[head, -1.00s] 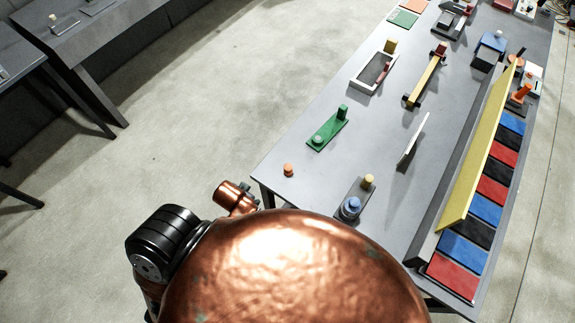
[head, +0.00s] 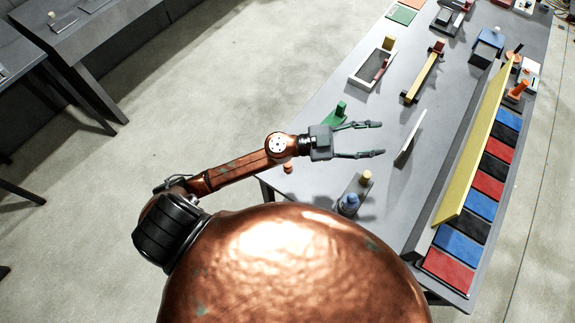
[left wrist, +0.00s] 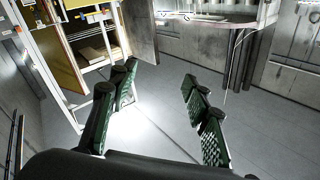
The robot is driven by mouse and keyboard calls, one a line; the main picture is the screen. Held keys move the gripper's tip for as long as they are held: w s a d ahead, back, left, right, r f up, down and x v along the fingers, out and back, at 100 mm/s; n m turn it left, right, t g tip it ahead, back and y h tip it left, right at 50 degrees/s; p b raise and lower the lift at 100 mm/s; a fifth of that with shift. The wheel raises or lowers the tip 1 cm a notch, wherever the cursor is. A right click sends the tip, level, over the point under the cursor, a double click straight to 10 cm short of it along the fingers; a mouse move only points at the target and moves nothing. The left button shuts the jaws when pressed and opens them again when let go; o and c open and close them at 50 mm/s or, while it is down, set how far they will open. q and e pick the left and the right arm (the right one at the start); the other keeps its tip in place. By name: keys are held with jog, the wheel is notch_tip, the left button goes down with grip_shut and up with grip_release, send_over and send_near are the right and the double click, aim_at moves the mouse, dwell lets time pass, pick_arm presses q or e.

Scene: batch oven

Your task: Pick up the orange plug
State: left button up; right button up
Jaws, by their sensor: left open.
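A small orange plug (head: 288,169) sits on the grey table near its left edge in the head view, just below my left forearm, which partly covers it. My left gripper (head: 381,139) is open and empty, held over the table to the right of the plug with its fingers pointing right. Its two fingers also show spread in the left wrist view (left wrist: 160,75), with nothing between them; the plug is not visible there. A taller orange piece (head: 517,91) stands at the far right of the table. My right gripper is out of view.
A white upright panel (head: 409,138) stands just beyond the left fingertips. A long yellow board (head: 480,145) rises along the right.

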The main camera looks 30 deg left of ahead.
pick_arm(q)
jog(key=s+d+f+m+g, duration=0.3)
jog(key=s+f+g, duration=0.1)
jog(key=f+g, duration=0.1)
jog(key=n+g+y, duration=0.3)
jog(key=g+y, duration=0.2)
jog(key=y, duration=1.1)
send_over(290, 165)
notch_tip(290, 165, down, 20)
jog(key=shift+f+p, duration=0.25)
jog(key=shift+p, duration=0.1)
jog(key=f, duration=0.2)
jog(key=f+p, duration=0.1)
jog(key=f, duration=0.1)
jog(key=a+f+p, duration=0.1)
jog(key=f, duration=0.1)
jog(key=shift+w+f, duration=0.1)
jog(key=shift+f, duration=0.75)
jog(key=shift+c, duration=0.7)
